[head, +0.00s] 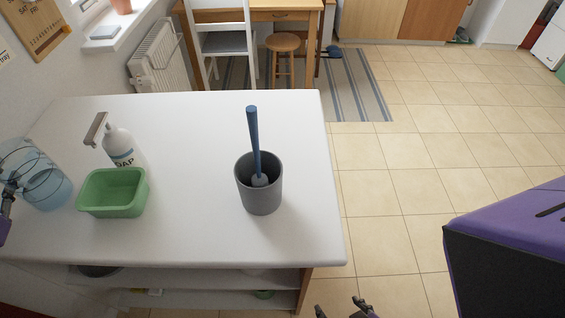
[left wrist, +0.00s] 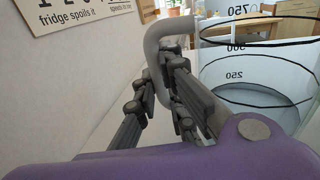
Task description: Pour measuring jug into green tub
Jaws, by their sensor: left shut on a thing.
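The measuring jug (head: 52,188) is clear and bluish with dark ring markings, at the left end of the white counter in the head view. It stands roughly upright left of the green tub, apart from it; I cannot tell whether its base touches the counter. My left gripper (head: 8,192) is shut on its grey handle (left wrist: 155,60), and the jug's marked wall (left wrist: 255,85) shows beyond the fingers. Pale blue fills the jug's lower part. The green tub (head: 113,211) is a low open box whose visible inside looks empty. My right gripper (head: 345,309) is open and empty at the bottom edge.
A soap bottle (head: 118,146) stands right behind the tub. A grey pot (head: 259,192) with a blue-handled brush (head: 253,140) stands to the right on the counter (head: 200,225). The counter between tub and pot is clear. Shelves lie below the front edge.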

